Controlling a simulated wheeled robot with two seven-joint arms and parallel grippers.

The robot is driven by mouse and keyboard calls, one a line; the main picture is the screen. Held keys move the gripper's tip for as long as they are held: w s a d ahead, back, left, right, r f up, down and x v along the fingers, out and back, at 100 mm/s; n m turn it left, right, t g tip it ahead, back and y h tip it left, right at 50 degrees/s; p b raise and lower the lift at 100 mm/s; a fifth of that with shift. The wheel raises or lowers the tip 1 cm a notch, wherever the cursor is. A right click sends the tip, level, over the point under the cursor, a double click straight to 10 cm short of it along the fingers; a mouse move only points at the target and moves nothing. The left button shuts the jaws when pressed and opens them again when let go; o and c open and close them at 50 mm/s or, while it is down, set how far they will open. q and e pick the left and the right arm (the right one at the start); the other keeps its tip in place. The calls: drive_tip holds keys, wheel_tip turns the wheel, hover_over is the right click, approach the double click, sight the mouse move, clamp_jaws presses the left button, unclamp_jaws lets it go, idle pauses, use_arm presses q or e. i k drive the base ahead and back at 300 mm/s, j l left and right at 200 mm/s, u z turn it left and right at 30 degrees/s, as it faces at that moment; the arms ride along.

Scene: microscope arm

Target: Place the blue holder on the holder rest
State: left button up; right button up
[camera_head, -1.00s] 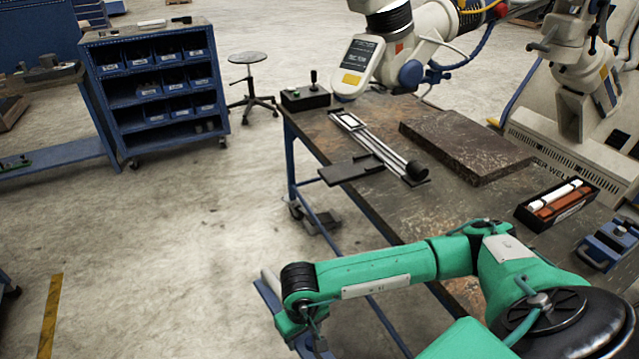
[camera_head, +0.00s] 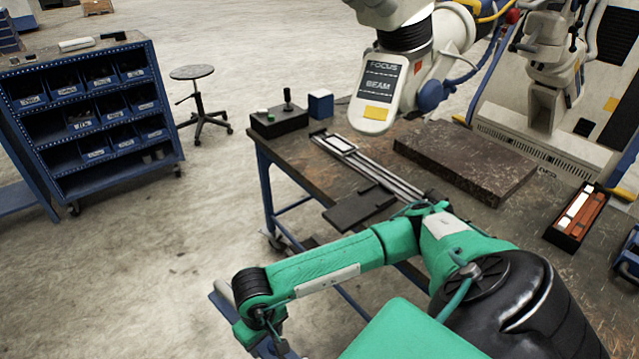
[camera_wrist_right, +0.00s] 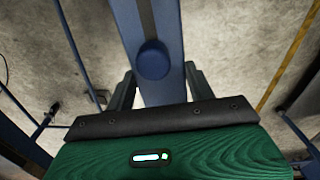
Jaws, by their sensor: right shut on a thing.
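My right gripper (camera_wrist_right: 160,88) is shut on a blue bar with a round blue knob, which I take to be the blue holder (camera_wrist_right: 172,40). The holder runs up between the two dark fingers in the right wrist view. In the head view, part of the holder (camera_head: 222,302) shows by the end of my green right arm, off the table's near left side and above the floor. The gripper is mostly hidden there. I cannot tell for sure which object is the holder rest. My left gripper is not in view.
The worktable (camera_head: 285,165) carries a control box with a joystick (camera_head: 278,122), a blue block (camera_head: 320,103), a slotted rail (camera_head: 365,165), a dark slab (camera_head: 465,165) and a black tray (camera_head: 575,220). A microscope head (camera_head: 380,92) hangs above. A stool (camera_head: 192,73) and shelf cart (camera_head: 95,120) stand left.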

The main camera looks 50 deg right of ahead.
sight(346, 213)
drive_tip(key=i, duration=1.55)
drive_tip(key=i+j+z, duration=0.1)
drive_tip(key=i, duration=1.4)
drive_tip(key=i+z, duration=0.1)
drive_tip(key=z, duration=3.2)
